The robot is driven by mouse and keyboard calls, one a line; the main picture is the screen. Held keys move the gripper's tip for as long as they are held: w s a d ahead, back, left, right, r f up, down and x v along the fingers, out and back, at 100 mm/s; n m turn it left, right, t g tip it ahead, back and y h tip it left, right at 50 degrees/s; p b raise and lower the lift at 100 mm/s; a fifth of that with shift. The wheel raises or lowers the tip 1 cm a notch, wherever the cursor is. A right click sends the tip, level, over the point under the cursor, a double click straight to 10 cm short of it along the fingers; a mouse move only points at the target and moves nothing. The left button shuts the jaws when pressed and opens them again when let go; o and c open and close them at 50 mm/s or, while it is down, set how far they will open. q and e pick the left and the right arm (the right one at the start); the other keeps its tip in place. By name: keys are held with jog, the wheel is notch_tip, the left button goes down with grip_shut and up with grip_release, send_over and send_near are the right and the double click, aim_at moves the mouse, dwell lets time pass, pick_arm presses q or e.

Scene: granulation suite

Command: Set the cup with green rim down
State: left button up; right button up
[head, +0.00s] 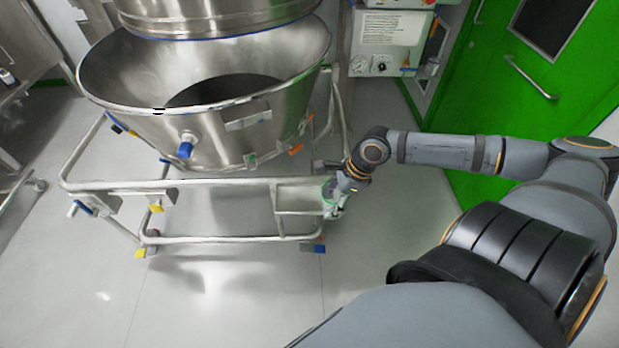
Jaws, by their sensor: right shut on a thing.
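The cup with green rim (328,190) shows small in the head view, at the right end of the steel trolley frame. My right gripper (335,193) is shut on it, and the gripper and wrist hide part of the cup. The cup is at or just above the small tray-like shelf (298,202) on the trolley's right side; I cannot tell if it touches it. My left gripper is not in view.
A large steel bowl (250,125) sits on the wheeled trolley frame (120,186). A control box (385,65) stands behind, and a green door (545,85) is at the right. The grey floor (230,300) in front is clear.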

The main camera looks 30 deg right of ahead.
jog(key=w+f+b, duration=0.2)
jog(key=w+f, duration=0.1)
jog(key=w, duration=0.1)
jog(key=w+f+b, duration=0.2)
jog(key=w+b, duration=0.1)
jog(key=w, duration=0.1)
jog(key=w+d+f+b, duration=0.1)
jog(key=w+f+b, duration=0.2)
jog(key=w, duration=0.1)
jog(key=shift+w+d+f, duration=0.1)
jog(key=shift+w+f, duration=0.05)
jog(key=shift+f, duration=0.15)
jog(key=shift+w+d+f, duration=0.1)
jog(key=shift+w+f, duration=0.2)
jog(key=shift+f, duration=0.05)
jog(key=shift+w+f, duration=0.2)
jog(key=shift+f, duration=0.15)
notch_tip(320, 180, down, 3)
jog(key=shift+b, duration=0.45)
